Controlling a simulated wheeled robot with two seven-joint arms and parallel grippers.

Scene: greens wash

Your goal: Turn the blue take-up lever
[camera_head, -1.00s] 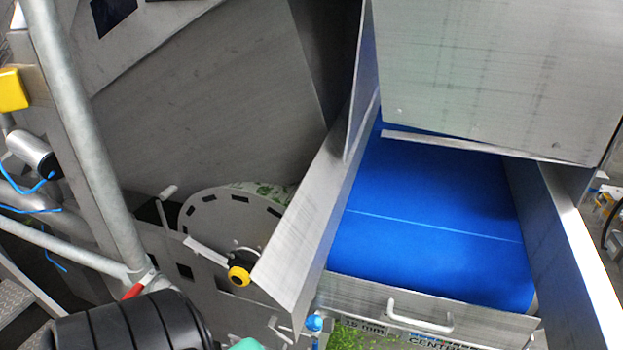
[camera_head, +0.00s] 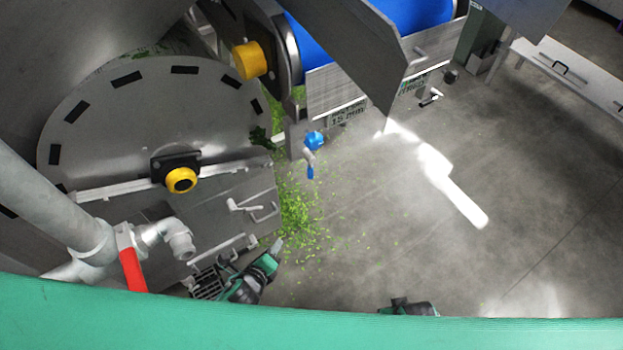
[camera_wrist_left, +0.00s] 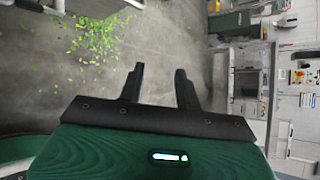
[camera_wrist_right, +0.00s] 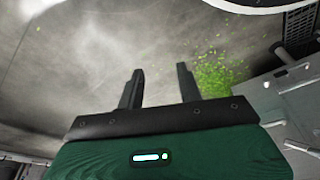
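The blue take-up lever shows in the head view as a round blue knob or hub (camera_head: 314,139) with a short pale and blue handle hanging below it. It sits beneath the near end of the blue belt. My right gripper (camera_head: 408,303) barely shows at the bottom edge. In the right wrist view its fingers (camera_wrist_right: 158,78) are also apart and empty. Neither wrist view clearly shows the lever.
A round grey drum cover (camera_head: 120,130) with a yellow-capped bearing (camera_head: 181,180) stands at left. A pipe with a red-handled valve (camera_head: 130,262) is at lower left. Green leaf scraps (camera_head: 300,215) lie on the floor. Open concrete floor (camera_head: 400,230) spreads to the right.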

